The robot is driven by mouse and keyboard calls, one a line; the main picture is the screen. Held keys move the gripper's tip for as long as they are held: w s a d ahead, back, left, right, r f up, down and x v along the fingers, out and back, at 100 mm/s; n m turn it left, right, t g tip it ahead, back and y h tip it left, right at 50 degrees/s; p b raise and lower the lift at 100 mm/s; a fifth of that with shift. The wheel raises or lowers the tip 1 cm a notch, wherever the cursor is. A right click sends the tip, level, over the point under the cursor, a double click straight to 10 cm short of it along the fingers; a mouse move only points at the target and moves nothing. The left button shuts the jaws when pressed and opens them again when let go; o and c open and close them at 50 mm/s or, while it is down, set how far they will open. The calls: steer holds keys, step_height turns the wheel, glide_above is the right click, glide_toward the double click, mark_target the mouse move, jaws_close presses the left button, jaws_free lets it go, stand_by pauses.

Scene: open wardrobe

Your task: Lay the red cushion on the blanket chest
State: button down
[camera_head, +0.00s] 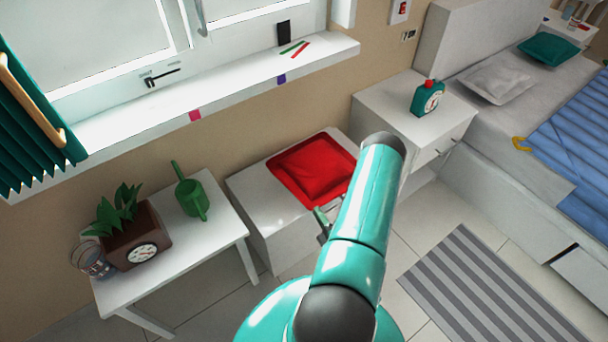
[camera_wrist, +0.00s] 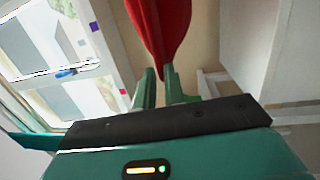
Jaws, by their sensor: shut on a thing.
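The red cushion (camera_head: 315,167) shows over the top of the white blanket chest (camera_head: 250,190). I cannot tell whether the cushion rests there or hangs just above. My gripper (camera_head: 321,218) is partly hidden behind my teal arm, near the chest's front edge. In the wrist view, my gripper's green fingers (camera_wrist: 160,82) are shut on the narrow edge of the cushion (camera_wrist: 162,28), which extends beyond them out of the frame.
A white side table (camera_head: 215,220) at left holds a plant box (camera_head: 137,235), a glass (camera_head: 92,262) and a green watering can (camera_head: 190,196). A striped rug (camera_head: 480,290) lies on the floor.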

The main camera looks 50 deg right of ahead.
steer(key=shift+w+a, duration=0.1)
steer(key=shift+a, duration=0.55)
steer(key=w+d+f, duration=0.1)
steer(key=w, duration=0.1)
steer(key=w+d+f, duration=0.1)
steer(key=w+d, duration=0.1)
steer(key=w+d+f, duration=0.1)
steer(key=w+d, duration=0.1)
steer(key=shift+d+f, duration=0.15)
steer(key=shift+d, duration=0.05)
steer(key=w+d+f, duration=0.1)
steer(key=f, duration=0.2)
steer(key=w+d+f, duration=0.1)
steer(key=f, duration=0.2)
steer(key=w+d+f, duration=0.2)
steer(key=f, duration=0.1)
steer(key=shift+f, duration=0.25)
steer(key=c, duration=1.5)
jaws_free()
